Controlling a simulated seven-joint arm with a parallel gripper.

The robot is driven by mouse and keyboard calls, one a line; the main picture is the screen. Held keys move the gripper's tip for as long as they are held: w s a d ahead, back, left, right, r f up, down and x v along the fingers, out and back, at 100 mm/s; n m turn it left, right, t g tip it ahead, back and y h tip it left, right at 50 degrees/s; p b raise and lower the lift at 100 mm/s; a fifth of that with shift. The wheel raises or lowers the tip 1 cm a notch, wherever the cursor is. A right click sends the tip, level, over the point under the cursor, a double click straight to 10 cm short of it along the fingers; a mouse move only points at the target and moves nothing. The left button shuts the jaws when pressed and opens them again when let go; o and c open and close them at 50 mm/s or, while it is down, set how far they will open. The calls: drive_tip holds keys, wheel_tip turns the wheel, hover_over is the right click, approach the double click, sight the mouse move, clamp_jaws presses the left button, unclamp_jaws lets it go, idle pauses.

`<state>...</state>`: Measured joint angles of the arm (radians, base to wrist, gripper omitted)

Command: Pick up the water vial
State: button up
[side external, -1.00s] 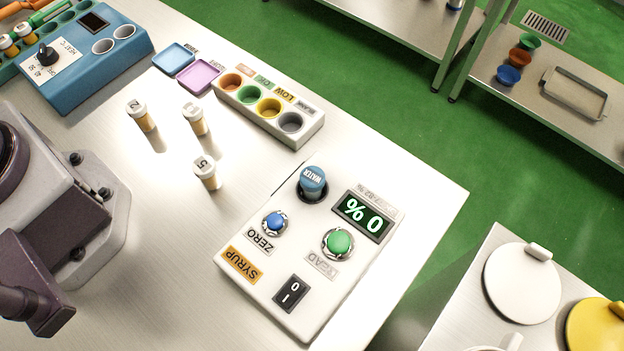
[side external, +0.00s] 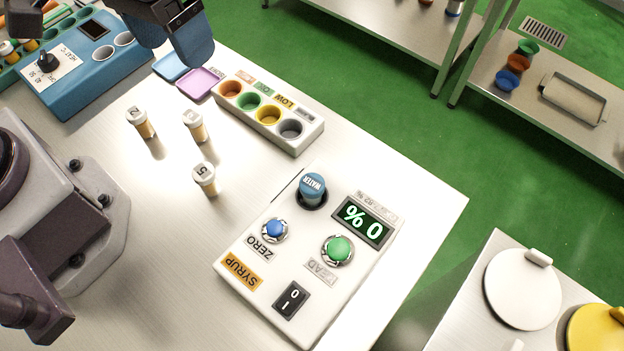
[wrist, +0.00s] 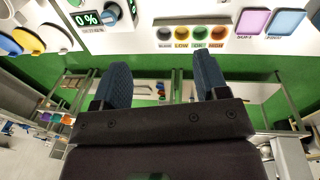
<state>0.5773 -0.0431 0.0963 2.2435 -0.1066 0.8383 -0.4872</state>
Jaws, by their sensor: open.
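The water vial (side external: 312,188) has a blue cap marked WATER and sits upright in the round well of the white syrup meter (side external: 262,307). Its lower part is hidden in the well. In the wrist view a blue round shape beside the display looks like the vial's cap (wrist: 113,11). My gripper (side external: 172,42) is at the top left of the side view, partly out of frame, above and away from the vial. Its two blue fingers are apart and empty, as the wrist view (wrist: 161,80) shows.
The meter has a green display (side external: 363,221) reading 0 %, a blue button (side external: 274,229) and a green button (side external: 338,249). Three white-capped vials (side external: 205,180) stand to its left. A rack of coloured cups (side external: 268,114) lies behind. Pink (side external: 201,83) and blue trays lie farther left.

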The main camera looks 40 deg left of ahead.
sight(311, 182)
drive_tip(key=w+d+f+n, duration=0.4)
drive_tip(key=d+f+n, duration=0.4)
drive_tip(key=d+n, duration=0.75)
drive_tip(key=f+n, duration=0.1)
drive_tip(key=f, duration=0.3)
drive_tip(key=f+n, duration=0.1)
drive_tip(key=f, duration=0.3)
drive_tip(key=f+n, duration=0.1)
drive_tip(key=f, duration=0.4)
drive_tip(key=shift+w+a, duration=0.15)
drive_tip(key=shift+a, duration=0.2)
drive_tip(key=shift+c, duration=0.4)
drive_tip(key=shift+r, duration=0.1)
drive_tip(key=c, duration=0.9)
